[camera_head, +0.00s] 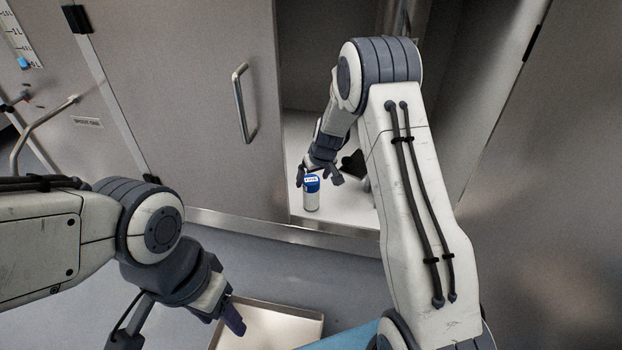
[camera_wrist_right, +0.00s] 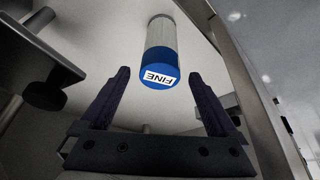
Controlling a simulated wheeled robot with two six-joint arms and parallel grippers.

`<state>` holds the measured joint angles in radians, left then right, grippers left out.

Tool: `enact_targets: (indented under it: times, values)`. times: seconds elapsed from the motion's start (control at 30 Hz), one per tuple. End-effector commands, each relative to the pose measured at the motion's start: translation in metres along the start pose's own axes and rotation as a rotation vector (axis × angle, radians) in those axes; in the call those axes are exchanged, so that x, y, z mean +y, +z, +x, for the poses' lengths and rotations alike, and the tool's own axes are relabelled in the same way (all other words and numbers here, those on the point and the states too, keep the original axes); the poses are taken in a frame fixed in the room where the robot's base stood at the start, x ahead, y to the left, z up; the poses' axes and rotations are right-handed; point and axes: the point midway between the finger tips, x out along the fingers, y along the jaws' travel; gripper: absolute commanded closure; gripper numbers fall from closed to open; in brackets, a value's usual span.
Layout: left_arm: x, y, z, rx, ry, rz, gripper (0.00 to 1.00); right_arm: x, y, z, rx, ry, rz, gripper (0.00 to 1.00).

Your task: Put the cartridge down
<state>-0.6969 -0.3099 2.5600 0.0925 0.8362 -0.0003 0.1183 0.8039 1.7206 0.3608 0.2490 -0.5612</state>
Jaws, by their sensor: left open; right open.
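The cartridge (camera_head: 311,194) is a pale cylinder with a blue cap labelled FINE. It stands upright on the white floor of the open cabinet, near its front edge. In the right wrist view the cartridge (camera_wrist_right: 161,52) shows beyond and between the two open fingers. My right gripper (camera_head: 319,174) is open at the cartridge's cap; in its wrist view the fingers (camera_wrist_right: 161,92) stand apart with gaps on both sides of the cap. My left gripper (camera_head: 234,322) is over the tray at the bottom, and its fingers are partly hidden.
A shallow metal tray (camera_head: 312,325) lies low in front of the cabinet. The cabinet floor (camera_head: 345,208) is bounded by a metal front sill (camera_head: 330,238). A door with a handle (camera_head: 243,103) stands to the left. A dark bracket (camera_wrist_right: 52,85) is left of the cartridge in the wrist view.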

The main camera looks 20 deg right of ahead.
Motion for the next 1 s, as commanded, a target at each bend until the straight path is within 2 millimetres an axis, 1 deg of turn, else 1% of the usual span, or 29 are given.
enact_targets:
  times: [0.03,0.1,0.2,0.3,0.4,0.57,0.67,0.77,0.87,0.9,0.97,1.0]
  values:
    - [0.001,-0.001,-0.013,0.0,0.0,0.0,0.45,0.0,-0.003,-0.019,0.002,0.001,0.001,0.05]
    - [0.001,-0.001,-0.02,0.0,0.0,0.0,0.45,0.001,-0.003,-0.035,0.002,0.001,0.0,0.05]
    - [0.002,-0.002,-0.029,0.0,0.0,0.0,0.45,0.001,-0.003,-0.054,0.001,0.001,-0.001,0.05]
    - [0.003,-0.002,-0.035,0.0,0.0,0.0,0.45,0.0,-0.002,-0.069,0.001,0.0,0.0,0.05]
    - [0.003,-0.002,-0.039,0.0,0.0,0.0,0.45,0.0,-0.001,-0.079,0.0,0.0,-0.001,0.05]
    - [0.003,-0.002,-0.04,0.0,0.0,0.0,0.45,0.0,0.0,-0.084,-0.001,0.0,-0.001,0.05]
    - [0.003,-0.002,-0.04,0.0,0.0,0.0,0.45,-0.009,0.0,-0.089,-0.003,-0.009,-0.011,0.05]
    - [0.003,-0.002,-0.04,0.0,0.0,0.0,0.45,-0.042,0.003,-0.109,-0.018,-0.041,-0.047,0.05]
    - [0.003,-0.002,-0.04,0.0,0.0,0.0,0.45,-0.099,0.019,-0.147,-0.052,-0.095,-0.112,0.05]
    - [0.003,-0.002,-0.04,0.0,0.0,0.0,0.45,-0.124,0.032,-0.166,-0.074,-0.119,-0.144,0.05]
    - [0.003,-0.002,-0.04,0.0,0.0,0.0,0.45,-0.16,0.057,-0.196,-0.112,-0.152,-0.196,0.05]
    - [0.003,-0.002,-0.04,0.0,0.0,0.0,0.45,-0.18,0.077,-0.215,-0.137,-0.17,-0.231,0.05]
